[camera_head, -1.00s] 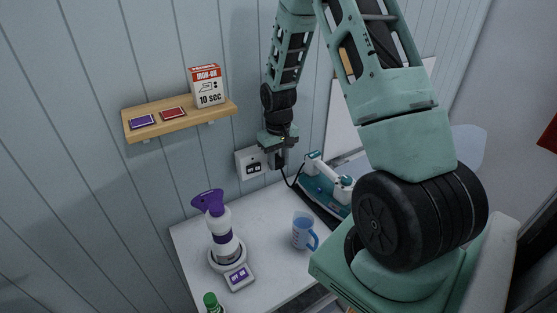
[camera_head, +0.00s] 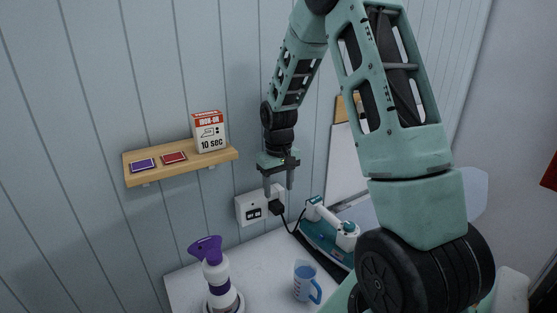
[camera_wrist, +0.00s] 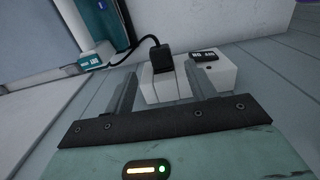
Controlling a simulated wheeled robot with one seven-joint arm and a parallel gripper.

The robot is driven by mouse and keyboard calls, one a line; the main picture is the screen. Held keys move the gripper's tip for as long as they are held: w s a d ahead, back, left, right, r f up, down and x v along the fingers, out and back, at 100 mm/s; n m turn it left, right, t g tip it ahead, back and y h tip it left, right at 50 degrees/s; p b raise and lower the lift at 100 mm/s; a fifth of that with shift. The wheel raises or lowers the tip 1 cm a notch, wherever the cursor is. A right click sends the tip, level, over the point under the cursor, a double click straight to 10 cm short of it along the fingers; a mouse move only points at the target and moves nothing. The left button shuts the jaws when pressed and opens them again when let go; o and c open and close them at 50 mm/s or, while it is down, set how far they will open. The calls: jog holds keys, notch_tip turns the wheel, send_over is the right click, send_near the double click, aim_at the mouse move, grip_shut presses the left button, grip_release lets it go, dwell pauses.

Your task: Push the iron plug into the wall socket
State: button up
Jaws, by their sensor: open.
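The black iron plug (camera_head: 276,207) sits at the right part of the white wall socket (camera_head: 247,208), its cord running right to the teal and white iron (camera_head: 328,232). In the wrist view the plug (camera_wrist: 161,58) stands against the face of the white socket box (camera_wrist: 222,72); I cannot tell how deep it sits. My gripper (camera_head: 279,194) is open and empty, just above the plug, its fingers pointing down. In the wrist view its fingertips (camera_wrist: 160,70) are spread on either side of the plug, apart from it.
A wooden shelf (camera_head: 180,164) with an iron-on box (camera_head: 210,132) and two small cards is on the wall at upper left. A purple-topped spray bottle (camera_head: 215,272) and a blue measuring jug (camera_head: 306,283) stand on the white counter (camera_head: 262,262).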

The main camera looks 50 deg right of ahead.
notch_tip(320, 180, up, 10)
jog(key=b, duration=0.1)
jog(key=shift+r+b, duration=0.25)
jog(key=shift+b, duration=0.1)
dwell(0.3)
